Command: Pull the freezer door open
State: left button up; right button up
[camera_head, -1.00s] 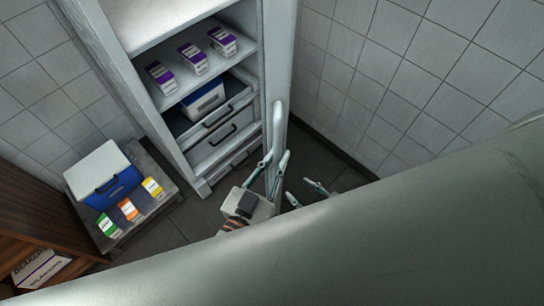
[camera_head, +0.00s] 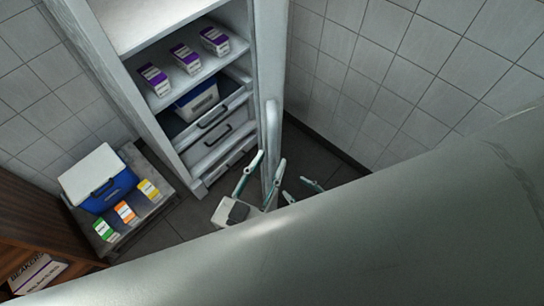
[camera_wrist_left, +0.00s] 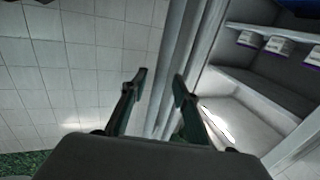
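The white freezer door (camera_head: 272,60) stands open. It is seen nearly edge-on in the head view, at the right of the freezer's open front. Its pale vertical handle (camera_head: 272,125) is on the near edge. My left gripper (camera_head: 271,157) is low at the door, with its fingers spread on either side of the handle's lower part. In the left wrist view, the two fingertips (camera_wrist_left: 160,82) are well apart, with the door edge running behind and between them. My right gripper (camera_head: 300,188) is open and empty, just right of the left one. Its wrist is hidden behind my body.
The freezer interior shows several purple-and-white boxes (camera_head: 185,58), a blue-and-white bin (camera_head: 197,100) and drawers (camera_head: 212,140). A blue cooler (camera_head: 98,182) and small cartons (camera_head: 125,212) stand on a low platform at the left. Tiled wall (camera_head: 400,80) lies right of the door.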

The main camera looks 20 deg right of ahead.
pick_arm(q)
jog(key=v, duration=0.9)
jog(key=shift+s+a, duration=0.15)
jog(key=shift+s, duration=0.05)
